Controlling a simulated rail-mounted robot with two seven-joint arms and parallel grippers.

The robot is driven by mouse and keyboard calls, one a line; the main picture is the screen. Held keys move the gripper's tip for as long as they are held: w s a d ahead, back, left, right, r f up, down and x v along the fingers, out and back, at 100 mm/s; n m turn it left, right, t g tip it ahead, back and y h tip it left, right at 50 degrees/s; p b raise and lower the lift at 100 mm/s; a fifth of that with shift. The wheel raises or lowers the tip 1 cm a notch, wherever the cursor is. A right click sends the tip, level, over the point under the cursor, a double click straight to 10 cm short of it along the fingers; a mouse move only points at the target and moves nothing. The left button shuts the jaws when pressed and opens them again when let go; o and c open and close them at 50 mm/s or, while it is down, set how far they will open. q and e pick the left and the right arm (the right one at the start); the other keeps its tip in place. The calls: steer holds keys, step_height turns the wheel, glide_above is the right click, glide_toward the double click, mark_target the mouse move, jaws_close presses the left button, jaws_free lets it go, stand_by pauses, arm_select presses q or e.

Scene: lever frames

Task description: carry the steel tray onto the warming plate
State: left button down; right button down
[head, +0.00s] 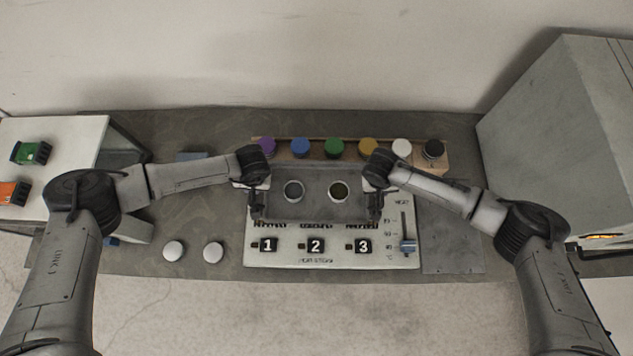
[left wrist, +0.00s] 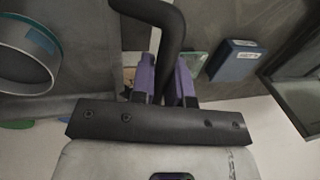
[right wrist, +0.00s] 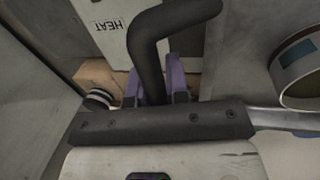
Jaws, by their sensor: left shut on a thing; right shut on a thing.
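The grey steel tray (head: 316,207) is in the middle of the head view, over the white control panel, and hides its upper part. Two cups stand upright on it, a left cup (head: 293,191) and a right cup (head: 339,191). My left gripper (head: 258,204) is shut on the tray's left handle, a bent dark bar (left wrist: 168,30). My right gripper (head: 375,206) is shut on the right handle, which shows in the right wrist view (right wrist: 150,50). A flat grey plate (head: 453,252) right of the panel's heat slider looks like the warming plate; nothing lies on it.
Two white round buttons (head: 193,252) lie left. A blue box (left wrist: 233,60) is left of the tray. A grey cabinet (head: 560,125) stands right.

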arm_select(q)
steer(key=shift+f, duration=0.15)
arm_select(e)
steer(key=shift+f, duration=0.15)
